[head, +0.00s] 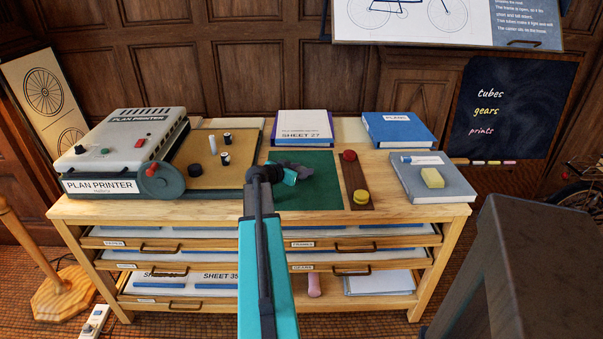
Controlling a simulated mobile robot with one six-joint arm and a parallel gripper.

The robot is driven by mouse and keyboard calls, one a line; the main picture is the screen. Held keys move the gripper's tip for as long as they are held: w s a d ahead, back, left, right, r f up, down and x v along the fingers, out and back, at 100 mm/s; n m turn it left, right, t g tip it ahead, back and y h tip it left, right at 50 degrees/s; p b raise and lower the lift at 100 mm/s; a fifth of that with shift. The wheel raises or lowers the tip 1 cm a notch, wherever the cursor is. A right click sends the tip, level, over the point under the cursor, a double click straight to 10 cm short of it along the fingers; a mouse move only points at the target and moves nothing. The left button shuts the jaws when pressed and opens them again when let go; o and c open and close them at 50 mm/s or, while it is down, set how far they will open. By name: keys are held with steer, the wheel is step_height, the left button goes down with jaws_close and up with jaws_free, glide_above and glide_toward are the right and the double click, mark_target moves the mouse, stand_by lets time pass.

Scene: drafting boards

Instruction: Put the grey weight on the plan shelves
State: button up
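The plan shelves (453,229) are a light wooden unit with labelled, handled tiers under its top, holding papers and bound sheets. My gripper (297,174) is over the green mat (315,196) on the top, partly hidden by my own arm. I cannot tell whether its fingers are open or shut, or whether anything is between them. I cannot pick out a grey weight for certain. A dark round puck (194,170) lies on the tan board at the left, apart from my gripper; its colour looks near black.
The plan printer (120,145) stands at the left, beside the tan board (205,182) with small cylinders. A brown strip (356,182) carries red and yellow discs. Books and a grey folder (440,192) with a yellow block lie right. A dark block fills the right foreground.

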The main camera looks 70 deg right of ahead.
jaws_close()
steer(key=shift+r, duration=0.15)
steer(key=shift+r+b, duration=0.3)
steer(key=shift+r, duration=0.85)
steer(key=s+a, duration=0.1)
steer(key=a, duration=0.3)
steer(key=s+a+r+b, duration=0.1)
steer(key=s+a, duration=0.1)
steer(key=a, duration=0.2)
steer(key=s+a+r+b, duration=0.1)
steer(key=s+a, duration=0.1)
steer(key=a, duration=0.2)
steer(key=shift+a+r, duration=0.1)
steer(key=shift+a, duration=0.3)
steer(key=shift+w+d+r+p, duration=0.15)
steer(key=shift+r+p, duration=0.1)
steer(key=shift+p, duration=1)
steer(key=p, duration=0.6)
steer(key=shift+s+a, duration=0.2)
steer(key=shift+a, duration=0.15)
steer(key=p, duration=0.3)
steer(key=a+p, duration=0.1)
steer(key=p, duration=0.2)
steer(key=shift+s+a, duration=0.15)
steer(key=shift+s, duration=0.1)
steer(key=shift+a+f+p, duration=0.1)
steer(key=shift+a+p, duration=0.1)
steer(key=shift+p, duration=0.6)
